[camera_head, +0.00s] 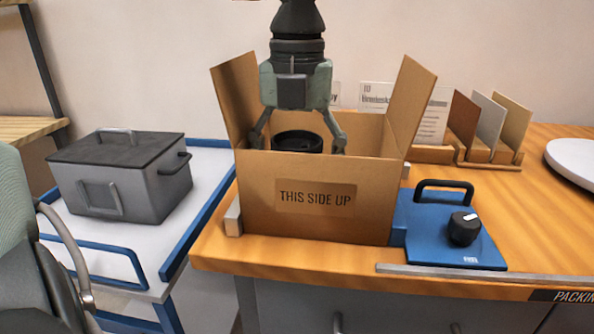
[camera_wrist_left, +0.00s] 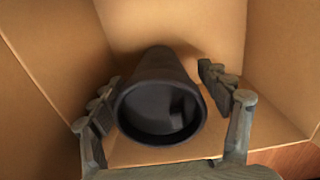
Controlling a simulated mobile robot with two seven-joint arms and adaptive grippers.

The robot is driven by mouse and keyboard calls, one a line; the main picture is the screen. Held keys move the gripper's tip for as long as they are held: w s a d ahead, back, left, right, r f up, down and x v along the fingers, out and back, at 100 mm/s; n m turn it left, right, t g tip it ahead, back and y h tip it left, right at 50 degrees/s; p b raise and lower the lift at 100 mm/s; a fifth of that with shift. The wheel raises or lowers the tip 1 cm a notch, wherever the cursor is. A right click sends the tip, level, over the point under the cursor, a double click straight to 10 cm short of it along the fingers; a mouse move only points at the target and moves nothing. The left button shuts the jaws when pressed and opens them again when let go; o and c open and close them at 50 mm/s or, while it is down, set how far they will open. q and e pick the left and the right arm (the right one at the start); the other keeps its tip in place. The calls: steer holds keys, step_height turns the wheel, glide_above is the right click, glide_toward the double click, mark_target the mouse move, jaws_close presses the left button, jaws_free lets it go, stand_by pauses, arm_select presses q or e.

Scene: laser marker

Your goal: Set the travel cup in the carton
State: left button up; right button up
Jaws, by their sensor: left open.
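The travel cup is a dark, open-topped cup whose rim (camera_head: 298,138) shows just above the carton's front wall in the head view. The brown carton (camera_head: 262,220) stands open on the wooden bench, side flaps raised. In the left wrist view the cup (camera_wrist_left: 160,108) is inside the carton (camera_wrist_left: 215,28), mouth towards the camera. My left gripper (camera_head: 298,142) points down into the carton, its open fingers on either side of the cup. In the wrist view (camera_wrist_left: 165,105) a gap shows at the right finger; the left finger is close to the cup. The cup's base is hidden.
A blue device with a black knob (camera_head: 465,228) sits right of the carton. A grey lidded box (camera_head: 160,185) stands on a white, blue-edged surface at left. Sign cards and upright panels (camera_head: 488,120) stand behind right. A white round object (camera_head: 575,160) is at far right.

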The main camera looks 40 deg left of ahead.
arm_select(q)
step_height(320, 180, up, 12)
steer(key=shift+f+p, duration=0.1)
steer(key=shift+p, duration=0.25)
steer(key=shift+r, duration=0.2)
arm_select(e)
steer(key=shift+x, duration=0.85)
steer(key=shift+s+a, duration=0.1)
steer(key=shift+s, duration=0.1)
